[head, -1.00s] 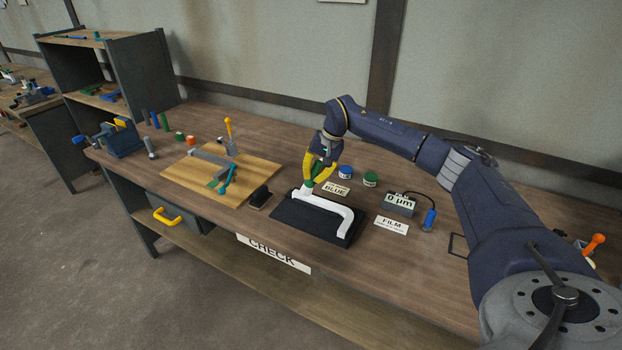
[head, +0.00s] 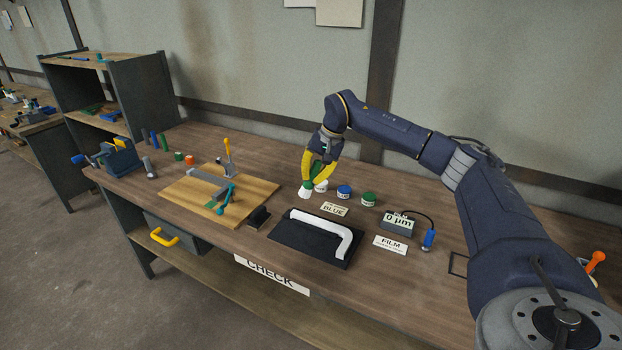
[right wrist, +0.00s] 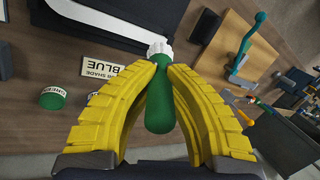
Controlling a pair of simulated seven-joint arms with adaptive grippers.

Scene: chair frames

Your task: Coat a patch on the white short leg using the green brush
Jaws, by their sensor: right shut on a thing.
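The white short leg (head: 324,231) is a bent white bar lying on a black mat (head: 287,239); no coloured patch shows on it. My right gripper (head: 313,181) has yellow fingers and is shut on the green brush. The brush (right wrist: 158,100) shows between the fingers in the right wrist view, with its green handle toward the camera and pale bristles beyond the fingertips. In the head view the bristles (head: 305,191) point down beyond the mat's back edge, apart from the leg. My left gripper is not in view.
A white pot (head: 321,186), a blue pot (head: 344,191) and a green pot (head: 368,199) stand beside the gripper. A BLUE card (head: 334,209) lies in front. A gauge (head: 398,223) reads 0 µm. A wooden board (head: 190,193) with a clamp lies to the left.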

